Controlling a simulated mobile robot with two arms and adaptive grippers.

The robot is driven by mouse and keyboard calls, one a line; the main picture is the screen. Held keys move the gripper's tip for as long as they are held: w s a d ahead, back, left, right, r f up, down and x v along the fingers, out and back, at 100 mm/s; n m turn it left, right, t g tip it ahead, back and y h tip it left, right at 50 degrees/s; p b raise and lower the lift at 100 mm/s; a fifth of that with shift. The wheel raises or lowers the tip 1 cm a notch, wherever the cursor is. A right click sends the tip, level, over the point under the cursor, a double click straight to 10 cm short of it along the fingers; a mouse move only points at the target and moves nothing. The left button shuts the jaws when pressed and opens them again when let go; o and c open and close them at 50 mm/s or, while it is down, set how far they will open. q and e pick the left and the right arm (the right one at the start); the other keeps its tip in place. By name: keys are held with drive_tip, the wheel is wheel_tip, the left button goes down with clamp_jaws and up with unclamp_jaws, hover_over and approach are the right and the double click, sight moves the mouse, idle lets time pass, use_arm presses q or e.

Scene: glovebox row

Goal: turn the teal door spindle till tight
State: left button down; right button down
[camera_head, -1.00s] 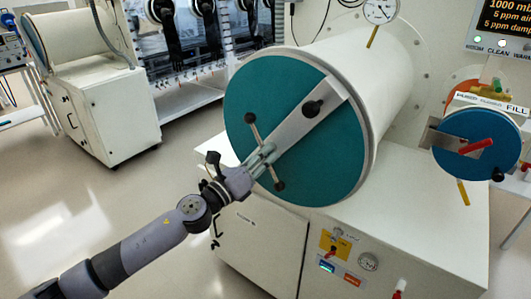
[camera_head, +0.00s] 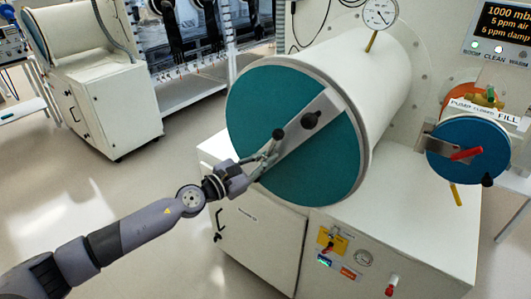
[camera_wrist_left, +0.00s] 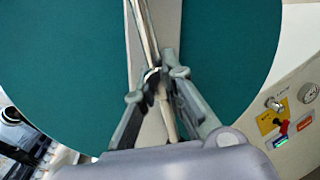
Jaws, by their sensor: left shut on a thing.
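The large round teal door (camera_head: 320,165) closes the end of a white cylinder, with a pale metal crossbar (camera_head: 325,105) slanting over its face. The spindle's thin handle bar (camera_head: 278,134) has a dark knob at its upper end; its lower end is hidden by the gripper. In the left wrist view the bar (camera_wrist_left: 144,25) runs between the two fingers (camera_wrist_left: 157,83), in front of the crossbar. My right gripper is not in view.
A smaller blue door (camera_head: 460,135) with a red handle is at the right. A pressure gauge (camera_head: 380,13) stands above the cylinder. The white cabinet (camera_head: 260,225) below carries a small control panel (camera_head: 345,250). Open floor (camera_head: 150,185) lies to the left.

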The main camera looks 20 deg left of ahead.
use_arm(q)
drive_tip(key=shift+f+m+p, duration=0.15)
drive_tip(key=shift+m+p, duration=0.4)
drive_tip(key=shift+m, duration=0.15)
drive_tip(key=c, duration=1.7)
unclamp_jaws()
drive_tip(key=shift+o, duration=0.2)
drive_tip(key=v, duration=1.2)
drive_tip(key=shift+r, duration=0.35)
drive_tip(key=shift+a+f, duration=0.1)
